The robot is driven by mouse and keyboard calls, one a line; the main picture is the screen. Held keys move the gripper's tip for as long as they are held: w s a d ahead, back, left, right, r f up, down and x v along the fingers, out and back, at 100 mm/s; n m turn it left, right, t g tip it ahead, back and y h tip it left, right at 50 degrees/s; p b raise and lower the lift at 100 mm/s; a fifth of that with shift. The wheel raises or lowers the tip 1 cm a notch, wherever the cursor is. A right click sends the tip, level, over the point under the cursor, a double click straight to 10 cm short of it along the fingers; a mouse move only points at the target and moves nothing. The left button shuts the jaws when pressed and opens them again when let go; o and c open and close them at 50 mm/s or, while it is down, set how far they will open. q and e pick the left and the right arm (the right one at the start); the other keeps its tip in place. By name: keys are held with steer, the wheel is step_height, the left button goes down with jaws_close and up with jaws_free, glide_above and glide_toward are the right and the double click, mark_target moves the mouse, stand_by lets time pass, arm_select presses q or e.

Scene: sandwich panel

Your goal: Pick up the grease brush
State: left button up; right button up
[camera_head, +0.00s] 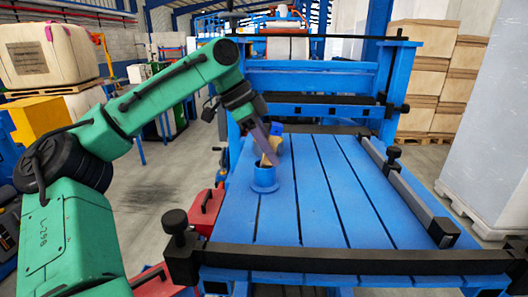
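My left gripper (263,146) reaches down from the end of the green arm, over the left side of the blue slatted table (345,205). Its fingers are small and seen edge-on, so I cannot tell whether they are open or shut. A small tan piece, which looks like the grease brush (268,158), shows right at the fingertips. It is just above a blue round pot (264,180) with a wide base on the table. Whether the brush touches the pot or the fingers is unclear. My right gripper is not in view.
Dark rails border the table, with a thick bar (345,260) across the front and a side rail (408,192) on the right. A blue frame (315,80) rises at the back. A red toolbox (206,208) stands at the left edge. The slats right of the pot are clear.

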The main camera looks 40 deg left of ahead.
arm_select(q)
steer(key=shift+w+a+f, duration=0.1)
steer(key=shift+w, duration=0.05)
jaws_close()
step_height(320, 180, up, 10)
steer(key=shift+w, duration=0.1)
